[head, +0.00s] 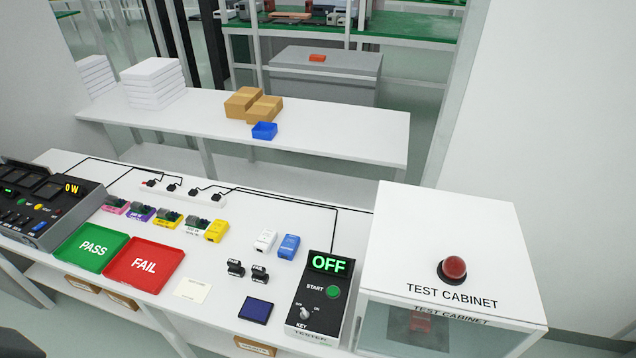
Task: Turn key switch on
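The key switch (306,312) is a small silver-grey knob low on the front of the black tester box (324,280), above the label KEY. Small OFF and ON marks flank it, and the knob appears turned toward OFF. The tester's display (329,264) reads OFF in green. A green START button (333,292) sits between display and key switch. Neither gripper can be made out in the head view; a dark shape at the bottom left corner is too cut off to identify.
The white test cabinet (440,240) with a red dome lamp (452,269) stands close right of the tester. A dark blue pad (256,310) lies left of it. A green PASS tray (91,249) and red FAIL tray (144,266) are farther left. Cables run behind along the white bench.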

